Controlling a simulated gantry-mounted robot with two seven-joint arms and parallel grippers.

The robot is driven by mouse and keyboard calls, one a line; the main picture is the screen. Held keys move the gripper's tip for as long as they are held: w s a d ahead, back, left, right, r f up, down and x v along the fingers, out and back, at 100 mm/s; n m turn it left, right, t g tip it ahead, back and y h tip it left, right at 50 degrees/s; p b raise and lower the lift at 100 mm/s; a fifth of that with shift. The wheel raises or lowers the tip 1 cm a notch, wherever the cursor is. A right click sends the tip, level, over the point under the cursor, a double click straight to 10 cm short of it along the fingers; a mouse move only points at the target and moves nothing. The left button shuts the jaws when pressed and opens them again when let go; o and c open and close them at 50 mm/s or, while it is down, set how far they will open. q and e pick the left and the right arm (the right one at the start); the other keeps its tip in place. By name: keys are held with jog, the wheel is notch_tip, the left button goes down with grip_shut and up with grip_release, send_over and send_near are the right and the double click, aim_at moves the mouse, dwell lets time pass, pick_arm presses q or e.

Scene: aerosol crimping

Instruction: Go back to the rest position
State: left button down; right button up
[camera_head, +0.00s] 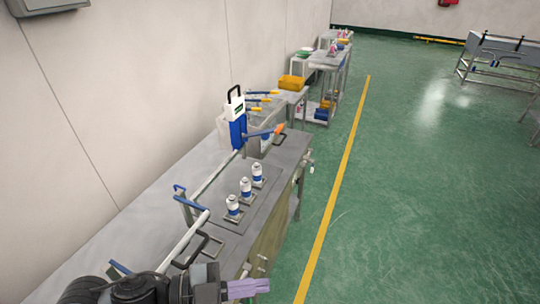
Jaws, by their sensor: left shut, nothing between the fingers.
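My left gripper (246,288) is at the bottom of the head view, just right of the lower left corner area. Its pale purple fingers are together, with nothing between them. It shows in front of the near end of the grey workbench (135,232), and I cannot tell its height over it. My dark arm comes in from the left behind it. My right gripper is not in view.
Several white and blue aerosol cans (245,188) stand in a row on the bench. A blue and white crimping device (238,122) stands behind them. Blue-handled bars lie along the left.

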pick_arm(q)
jog(key=w+a+f+n+t+y, duration=0.1)
jog(key=a+f+n+t+y, duration=0.35)
jog(key=f+n+y, duration=0.2)
jog(key=w+a+f+n+t+y, duration=0.1)
jog(key=a+f+n+t+y, duration=0.4)
jog(key=f+n, duration=0.3)
jog(key=s+a+f+n+g+y, duration=0.2)
jog(key=s+a+f+g, duration=0.35)
jog(key=s, duration=0.25)
jog(key=s+a+f+n+g+y, duration=0.2)
jog(key=s+a+f+n+g, duration=0.15)
jog(key=s+f, duration=0.45)
notch_tip(320, 180, down, 10)
jog(key=m+b, duration=0.1)
jog(key=b, duration=1)
notch_tip(320, 180, up, 33)
jog(key=p, duration=3.3)
